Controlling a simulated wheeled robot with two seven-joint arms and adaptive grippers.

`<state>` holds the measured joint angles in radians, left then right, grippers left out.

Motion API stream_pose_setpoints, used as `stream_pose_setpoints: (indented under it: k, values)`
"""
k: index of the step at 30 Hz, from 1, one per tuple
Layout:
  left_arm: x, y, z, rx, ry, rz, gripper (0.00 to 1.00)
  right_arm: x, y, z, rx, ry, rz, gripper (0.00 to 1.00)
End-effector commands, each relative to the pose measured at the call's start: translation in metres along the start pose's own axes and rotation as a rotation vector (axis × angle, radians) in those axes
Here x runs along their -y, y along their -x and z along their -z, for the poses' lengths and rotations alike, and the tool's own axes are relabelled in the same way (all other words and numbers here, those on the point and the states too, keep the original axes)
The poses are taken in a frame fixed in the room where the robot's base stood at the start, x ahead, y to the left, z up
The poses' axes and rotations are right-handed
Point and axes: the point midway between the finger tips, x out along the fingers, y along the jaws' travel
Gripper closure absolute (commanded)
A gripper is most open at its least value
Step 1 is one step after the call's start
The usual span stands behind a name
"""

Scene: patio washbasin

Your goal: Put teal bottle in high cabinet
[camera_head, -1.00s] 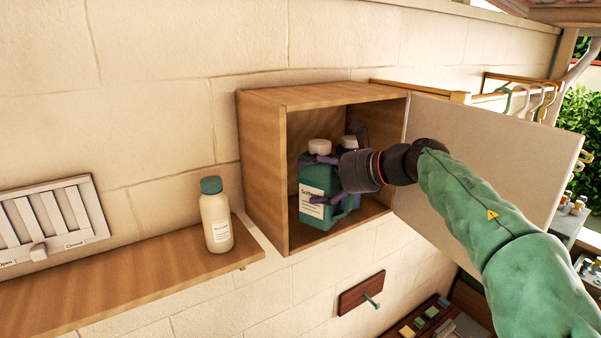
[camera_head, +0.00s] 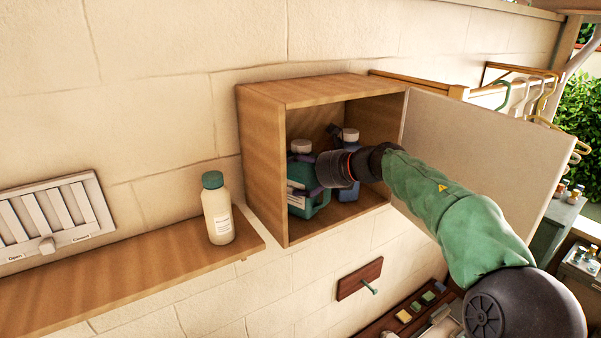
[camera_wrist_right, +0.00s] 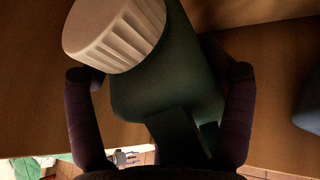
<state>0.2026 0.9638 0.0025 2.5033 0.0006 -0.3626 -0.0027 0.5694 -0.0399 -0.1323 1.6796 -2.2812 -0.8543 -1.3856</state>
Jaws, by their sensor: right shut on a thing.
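The teal bottle (camera_head: 303,205) with a white cap and white label stands inside the open wooden cabinet (camera_head: 262,150), near its left wall. It looks slightly tilted. My right gripper (camera_head: 312,172) reaches in from the right and is shut on the bottle, partly covering it. In the right wrist view the bottle (camera_wrist_right: 160,85) sits between the two dark fingers, its ribbed white cap close to the camera. My left gripper is not in view.
A blue-grey bottle (camera_head: 350,137) with a white cap stands in the cabinet, right of the teal one and partly behind my gripper. The cabinet door (camera_head: 470,150) is swung open to the right. A cream bottle (camera_head: 217,212) stands on the wooden shelf (camera_head: 130,275).

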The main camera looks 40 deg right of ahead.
Motion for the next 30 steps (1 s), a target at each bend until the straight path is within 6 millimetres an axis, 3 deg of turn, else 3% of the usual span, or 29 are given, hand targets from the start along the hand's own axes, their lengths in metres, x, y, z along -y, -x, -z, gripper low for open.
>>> stream_pose_setpoints:
  k: [9,10,12,26,30]
  values:
    - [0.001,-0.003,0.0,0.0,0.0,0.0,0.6,0.0,0.001,0.0,0.006,0.003,0.004,0.77]
    - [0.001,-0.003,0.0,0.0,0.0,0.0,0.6,0.0,-0.001,0.003,0.001,0.001,0.001,0.15]
    - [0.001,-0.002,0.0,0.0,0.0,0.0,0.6,0.0,-0.001,0.002,0.001,0.001,0.001,0.0]
    - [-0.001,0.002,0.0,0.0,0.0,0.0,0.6,0.0,0.001,-0.002,0.0,0.0,0.0,0.0]
    - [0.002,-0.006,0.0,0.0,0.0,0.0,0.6,0.001,0.02,0.0,0.002,0.002,0.005,0.0]
